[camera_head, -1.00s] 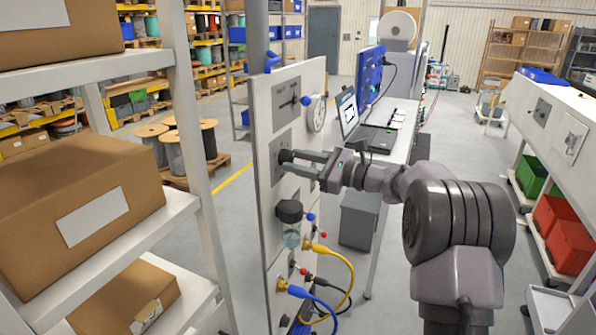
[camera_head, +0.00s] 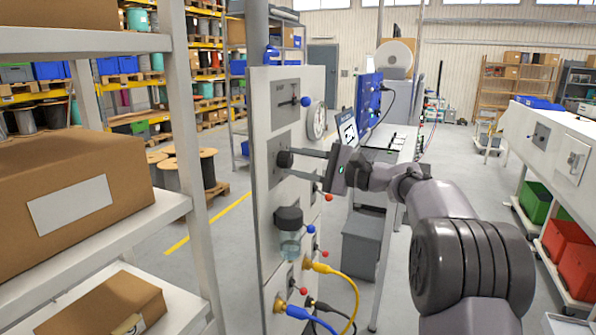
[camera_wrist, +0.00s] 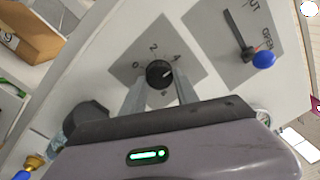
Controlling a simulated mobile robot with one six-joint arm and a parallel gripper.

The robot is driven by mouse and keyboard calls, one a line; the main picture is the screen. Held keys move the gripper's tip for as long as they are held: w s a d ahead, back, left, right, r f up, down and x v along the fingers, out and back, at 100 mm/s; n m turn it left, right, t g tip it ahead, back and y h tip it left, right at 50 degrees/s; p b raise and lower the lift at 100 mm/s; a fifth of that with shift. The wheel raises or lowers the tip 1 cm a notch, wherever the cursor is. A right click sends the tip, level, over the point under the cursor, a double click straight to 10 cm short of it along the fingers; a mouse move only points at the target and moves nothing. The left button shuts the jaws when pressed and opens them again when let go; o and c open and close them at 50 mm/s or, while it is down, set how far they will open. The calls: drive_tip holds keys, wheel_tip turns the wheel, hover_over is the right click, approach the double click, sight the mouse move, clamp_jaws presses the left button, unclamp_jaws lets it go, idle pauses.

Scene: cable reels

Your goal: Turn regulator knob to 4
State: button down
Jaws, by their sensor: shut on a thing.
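The regulator knob (camera_head: 285,159) is a round black knob on a grey square plate on the white panel. In the wrist view the knob (camera_wrist: 157,71) shows a short white mark pointing right and slightly up in the picture. My gripper (camera_head: 291,163) reaches the knob from the right, one finger above the other. In the wrist view my gripper (camera_wrist: 161,84) has a finger on each side of the knob and is shut on it.
A lever with a blue ball (camera_head: 306,101) sits above the knob, beside a round gauge (camera_head: 316,120). A black-topped filter bowl (camera_head: 289,230) and yellow and blue hoses (camera_head: 346,287) are below. A shelf with cardboard boxes (camera_head: 75,190) stands at the left.

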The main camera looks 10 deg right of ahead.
drive_tip(key=shift+n, duration=0.3)
idle(0.4)
drive_tip(key=c, duration=0.9)
unclamp_jaws()
drive_tip(key=p+v, duration=0.1)
drive_tip(key=v, duration=1.6)
drive_tip(key=shift+s+d+f+p, duration=0.1)
drive_tip(key=shift+s+d+p, duration=0.05)
drive_tip(key=shift+p, duration=0.15)
